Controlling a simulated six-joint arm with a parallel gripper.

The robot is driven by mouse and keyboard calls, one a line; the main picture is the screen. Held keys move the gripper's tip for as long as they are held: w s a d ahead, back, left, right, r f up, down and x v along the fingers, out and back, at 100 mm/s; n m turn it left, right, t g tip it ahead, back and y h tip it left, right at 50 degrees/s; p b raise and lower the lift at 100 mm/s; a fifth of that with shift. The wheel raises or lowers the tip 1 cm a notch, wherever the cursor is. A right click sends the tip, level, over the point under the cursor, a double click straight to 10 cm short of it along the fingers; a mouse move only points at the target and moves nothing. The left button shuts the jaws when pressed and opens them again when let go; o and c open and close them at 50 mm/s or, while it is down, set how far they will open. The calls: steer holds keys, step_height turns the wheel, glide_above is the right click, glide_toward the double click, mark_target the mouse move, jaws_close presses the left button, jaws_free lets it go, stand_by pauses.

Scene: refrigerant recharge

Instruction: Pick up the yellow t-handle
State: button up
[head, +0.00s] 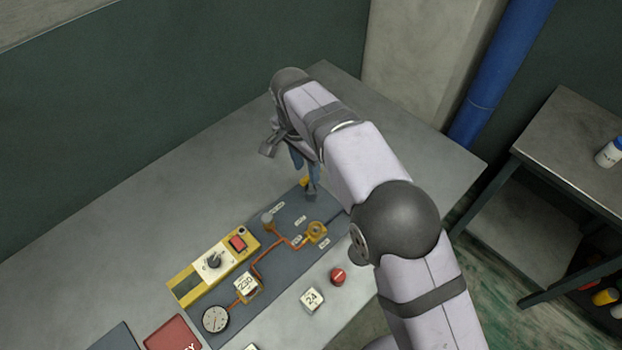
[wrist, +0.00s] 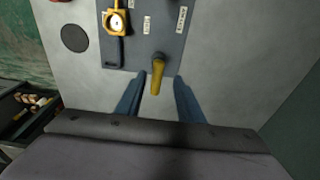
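The yellow t-handle (wrist: 157,76) stands at the edge of the dark panel in the wrist view, between my gripper's two blue fingers and a little beyond their tips. My gripper (wrist: 158,82) is open, with a clear gap on each side of the handle. In the head view a small part of the yellow handle (head: 305,181) shows beside the fingertips of my gripper (head: 308,182). My fingers and arm hide the rest of it there.
The dark panel (head: 285,255) carries a dial gauge (head: 215,319), orange piping and a yellow ring fitting (head: 317,232). A yellow switch box (head: 186,290) sits along its left edge.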

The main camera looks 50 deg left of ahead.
mark_target(311, 185)
steer(key=shift+w+d+f+p, duration=0.15)
steer(key=shift+f+p, duration=0.3)
steer(key=shift+f, duration=0.25)
steer(key=shift+w+d+f+p, duration=0.15)
steer(key=shift+f+p, duration=0.25)
steer(key=shift+f, duration=0.35)
steer(key=shift+w+f+p, duration=0.15)
steer(key=shift+f+p, duration=0.3)
steer(key=shift+f, duration=1)
jaws_close()
